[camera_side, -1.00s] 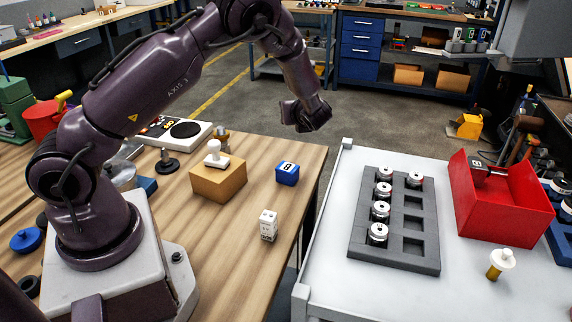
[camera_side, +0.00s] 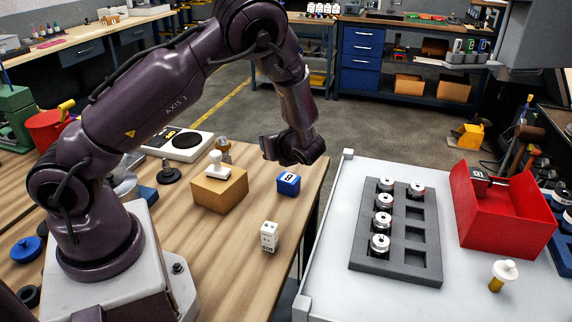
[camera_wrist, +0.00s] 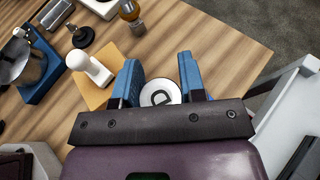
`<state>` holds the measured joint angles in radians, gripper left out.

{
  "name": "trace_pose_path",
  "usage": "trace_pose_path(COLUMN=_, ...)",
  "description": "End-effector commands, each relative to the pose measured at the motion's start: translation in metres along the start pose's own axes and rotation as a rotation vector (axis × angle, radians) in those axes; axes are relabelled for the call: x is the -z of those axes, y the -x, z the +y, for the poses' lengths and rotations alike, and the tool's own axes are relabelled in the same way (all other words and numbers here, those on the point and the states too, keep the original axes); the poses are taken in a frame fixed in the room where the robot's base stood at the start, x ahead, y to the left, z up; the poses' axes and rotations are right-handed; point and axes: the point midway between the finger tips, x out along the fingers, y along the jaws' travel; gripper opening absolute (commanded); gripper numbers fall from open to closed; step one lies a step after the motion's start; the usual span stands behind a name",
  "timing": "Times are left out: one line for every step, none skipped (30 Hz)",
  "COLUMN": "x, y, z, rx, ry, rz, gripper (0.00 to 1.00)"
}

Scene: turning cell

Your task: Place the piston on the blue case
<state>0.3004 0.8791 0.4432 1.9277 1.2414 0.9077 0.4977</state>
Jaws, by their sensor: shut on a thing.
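My gripper (camera_side: 272,148) hangs above the far right end of the wooden bench in the side view. In the wrist view its blue fingers (camera_wrist: 159,75) are shut on a round, white-topped thing with a dark mark, which looks like the piston (camera_wrist: 160,96). Only its top shows there, and the side view hides it behind my wrist. A small blue case (camera_side: 288,184) with a white "8" label sits on the bench, below my gripper in the side picture and apart from it.
A tan block (camera_side: 219,190) with a white knobbed piece (camera_side: 215,164) stands left of the case. A small white box (camera_side: 269,236) stands nearer. A grey tray (camera_side: 363,274) with several silver cylinders and a red bin (camera_side: 500,229) are on the white table to the right.

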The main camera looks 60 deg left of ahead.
Motion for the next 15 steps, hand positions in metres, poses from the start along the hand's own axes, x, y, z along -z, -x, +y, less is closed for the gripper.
trace_pose_path(x=0.010, y=-0.009, z=-0.007, rx=-0.003, ry=-0.004, rz=-0.002, gripper=0.12)
trace_pose_path(x=0.014, y=-0.014, z=-0.011, rx=-0.004, ry=-0.004, rz=-0.002, gripper=0.12)
trace_pose_path(x=0.020, y=-0.019, z=-0.017, rx=-0.004, ry=-0.003, rz=-0.002, gripper=0.12)
trace_pose_path(x=0.024, y=-0.022, z=-0.021, rx=-0.003, ry=-0.003, rz=-0.002, gripper=0.12)
trace_pose_path(x=0.028, y=-0.025, z=-0.024, rx=-0.003, ry=-0.003, rz=-0.001, gripper=0.12)
trace_pose_path(x=0.032, y=-0.029, z=-0.028, rx=-0.003, ry=-0.002, rz=-0.001, gripper=0.12)
trace_pose_path(x=0.035, y=-0.031, z=-0.030, rx=-0.002, ry=-0.002, rz=-0.001, gripper=0.12)
trace_pose_path(x=0.036, y=-0.033, z=-0.033, rx=-0.001, ry=-0.001, rz=-0.001, gripper=0.12)
trace_pose_path(x=0.039, y=-0.035, z=-0.035, rx=-0.002, ry=-0.001, rz=-0.001, gripper=0.12)
trace_pose_path(x=0.040, y=-0.036, z=-0.036, rx=-0.001, ry=-0.001, rz=-0.001, gripper=0.12)
trace_pose_path(x=0.041, y=-0.037, z=-0.038, rx=-0.001, ry=0.000, rz=-0.001, gripper=0.12)
trace_pose_path(x=0.042, y=-0.039, z=-0.039, rx=-0.001, ry=-0.001, rz=-0.001, gripper=0.12)
trace_pose_path(x=0.045, y=-0.041, z=-0.041, rx=-0.001, ry=-0.001, rz=-0.001, gripper=0.12)
trace_pose_path(x=0.047, y=-0.043, z=-0.043, rx=-0.001, ry=-0.001, rz=0.000, gripper=0.12)
trace_pose_path(x=0.053, y=-0.045, z=-0.043, rx=-0.001, ry=-0.004, rz=0.000, gripper=0.12)
